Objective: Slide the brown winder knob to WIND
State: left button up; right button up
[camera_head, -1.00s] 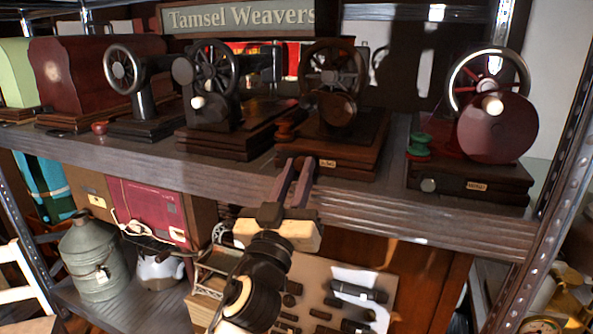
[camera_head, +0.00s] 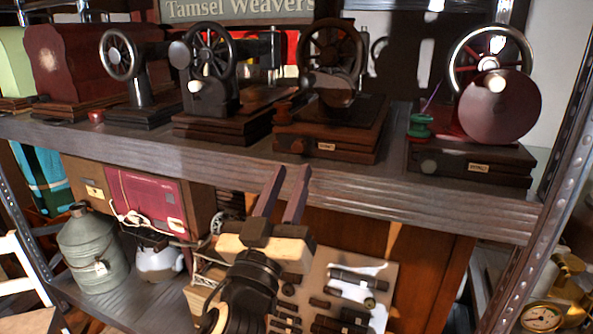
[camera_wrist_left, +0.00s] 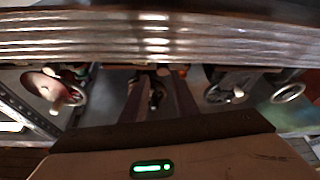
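The brown machine (camera_head: 331,58) is the third from the left on the upper shelf. A dark brown knob (camera_head: 297,146) shows at the left of its wooden base's front (camera_head: 348,154), left of a small pale label (camera_head: 326,147) too small to read. My left gripper (camera_head: 290,169) is just below and in front of that knob, at the shelf's front edge, apart from it by what I can tell. Its two fingers are spread with nothing between them. The fingers also show in the left wrist view (camera_wrist_left: 160,80), beneath the shelf edge. My right gripper is out of view.
The shelf's front edge (camera_head: 400,205) runs just beyond my gripper. A maroon-disc machine (camera_head: 500,112) stands to the right, a black handwheel machine (camera_head: 213,90) to the left. A tool board (camera_head: 330,300) and a grey can (camera_head: 92,250) are below.

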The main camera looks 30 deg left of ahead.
pick_arm(q)
jog(key=shift+b+v, duration=0.65)
jog(key=shift+v, duration=1.5)
